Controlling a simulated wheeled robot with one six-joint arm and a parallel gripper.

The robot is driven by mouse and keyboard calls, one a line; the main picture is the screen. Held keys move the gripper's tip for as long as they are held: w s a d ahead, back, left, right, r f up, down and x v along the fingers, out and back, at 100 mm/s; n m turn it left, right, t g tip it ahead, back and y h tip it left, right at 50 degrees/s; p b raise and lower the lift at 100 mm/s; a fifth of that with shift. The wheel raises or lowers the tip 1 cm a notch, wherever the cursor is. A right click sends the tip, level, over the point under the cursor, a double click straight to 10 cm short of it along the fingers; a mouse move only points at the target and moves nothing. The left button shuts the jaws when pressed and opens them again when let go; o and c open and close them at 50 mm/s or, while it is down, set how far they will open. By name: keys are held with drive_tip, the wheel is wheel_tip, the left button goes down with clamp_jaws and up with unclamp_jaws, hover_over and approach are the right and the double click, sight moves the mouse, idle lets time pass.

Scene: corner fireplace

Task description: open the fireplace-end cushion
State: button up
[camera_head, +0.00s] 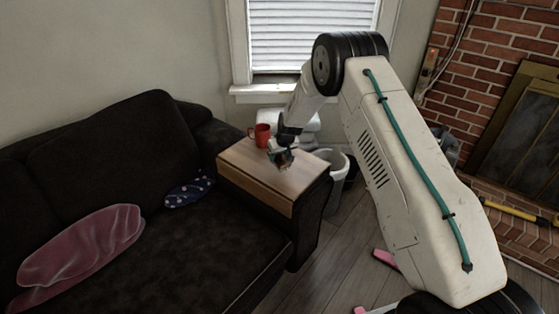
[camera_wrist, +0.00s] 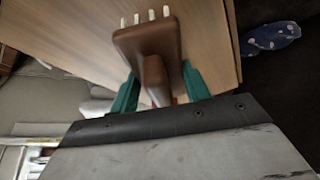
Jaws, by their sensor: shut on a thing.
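The dark sofa's seat cushion at the end towards the fireplace (camera_head: 215,238) lies flat in front of the backrest, left of the armrest. My gripper (camera_head: 283,156) is over the wooden armrest tray (camera_head: 245,187), to the right of and above that cushion. In the wrist view, its two teal fingers (camera_wrist: 160,88) are shut on a brown brush-like object (camera_wrist: 147,42) with several short white prongs. The wooden surface is behind it. I cannot tell whether the object touches the tray.
A red mug (camera_head: 261,135) stands on the tray. A white bin (camera_head: 334,177) stands beyond the armrest. Pink items (camera_head: 385,258) lie on the floor near the brick fireplace (camera_head: 495,55).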

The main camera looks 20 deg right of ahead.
sight(279, 160)
drive_tip(key=shift+w+d, duration=0.15)
drive_tip(key=shift+w, duration=0.5)
drive_tip(key=shift+w+f, duration=0.2)
drive_tip(key=shift+f, duration=1.6)
drive_tip(key=shift+f, duration=0.2)
drive_tip(key=o, duration=1)
drive_tip(key=shift+r, duration=0.15)
